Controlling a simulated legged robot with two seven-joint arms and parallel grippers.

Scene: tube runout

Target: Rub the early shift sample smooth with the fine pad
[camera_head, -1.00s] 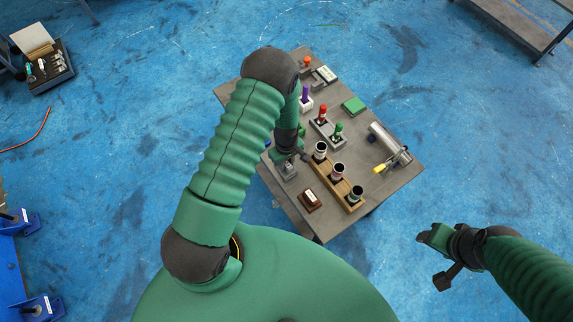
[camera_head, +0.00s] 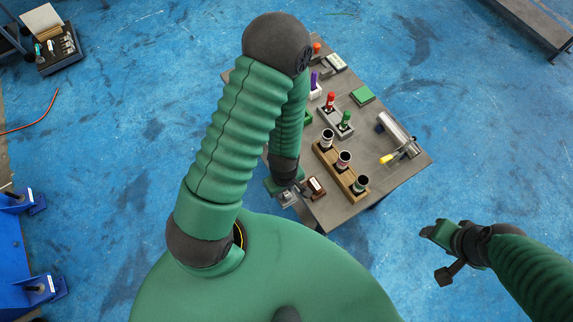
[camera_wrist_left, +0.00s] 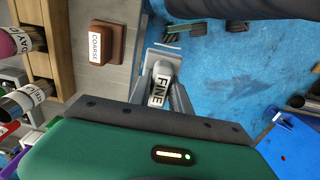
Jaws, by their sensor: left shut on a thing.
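My left gripper (camera_wrist_left: 165,93) is shut on the fine pad (camera_wrist_left: 160,82), a grey block labelled FINE. In the head view this gripper (camera_head: 287,194) is at the table's near left edge, beside the brown coarse pad (camera_head: 316,187). The coarse pad also shows in the wrist view (camera_wrist_left: 104,44). I cannot tell which is the early shift sample. My right gripper (camera_head: 437,240) hangs off the table; its jaw state is unclear.
Blue floor surrounds the table.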

